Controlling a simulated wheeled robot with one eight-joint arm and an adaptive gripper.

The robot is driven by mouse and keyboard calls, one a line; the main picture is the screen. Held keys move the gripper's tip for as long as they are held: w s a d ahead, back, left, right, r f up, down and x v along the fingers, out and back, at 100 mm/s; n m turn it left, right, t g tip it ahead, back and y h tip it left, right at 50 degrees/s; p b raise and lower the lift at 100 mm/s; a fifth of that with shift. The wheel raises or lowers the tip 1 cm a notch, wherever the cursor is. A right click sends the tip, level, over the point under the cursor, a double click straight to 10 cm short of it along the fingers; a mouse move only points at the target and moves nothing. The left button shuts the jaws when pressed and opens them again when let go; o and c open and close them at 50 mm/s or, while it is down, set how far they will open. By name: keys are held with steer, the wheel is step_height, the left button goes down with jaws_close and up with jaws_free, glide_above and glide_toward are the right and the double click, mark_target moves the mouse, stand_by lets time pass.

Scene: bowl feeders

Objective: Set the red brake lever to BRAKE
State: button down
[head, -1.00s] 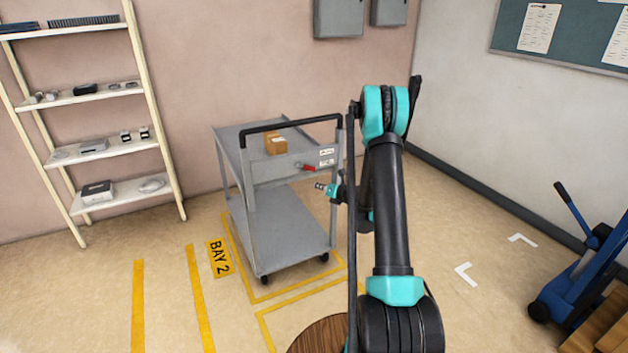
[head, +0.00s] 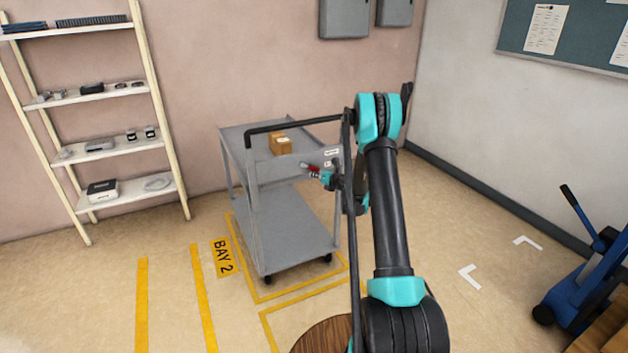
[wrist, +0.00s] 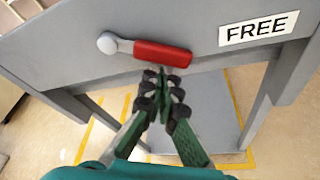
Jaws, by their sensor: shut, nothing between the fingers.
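The red brake lever (wrist: 163,55) is on the grey end panel of the cart, extending from a pale round pivot (wrist: 107,43). In the wrist view it lies nearly level, its free end to the right, toward a white FREE plate (wrist: 258,29). No BRAKE mark is readable. In the head view the lever (head: 308,167) is small and partly covered by my gripper (head: 322,176). In the wrist view my gripper (wrist: 162,80) is shut and empty, its fingertips just below the lever's middle. I cannot tell whether they touch it.
The grey cart (head: 290,215) stands on a yellow-marked floor bay, with a cardboard box (head: 280,144) on its top. Its black push handle (head: 290,124) rises close to my arm. A shelf unit (head: 125,145) stands left, a blue pallet jack (head: 590,260) right.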

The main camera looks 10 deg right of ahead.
mark_target(316, 161)
steer(key=shift+d+r+n, duration=0.25)
steer(key=shift+n, duration=0.15)
stand_by(0.4)
steer(key=shift+w+d+r+n+h, duration=0.1)
steer(key=shift+d+r+n+h, duration=0.1)
steer(key=shift+r+n+h, duration=0.35)
steer(key=shift+w+d+r+n+h, duration=0.1)
steer(key=shift+d+r+n+h, duration=0.2)
steer(key=shift+n, duration=0.35)
steer(key=r+n+h, duration=0.1)
steer(key=r+n+t+h, duration=0.1)
steer(key=n, duration=0.1)
steer(key=shift+w+d+r, duration=0.1)
steer(key=shift+d, duration=0.2)
steer(key=shift+r, duration=0.15)
steer(key=shift+r, duration=0.65)
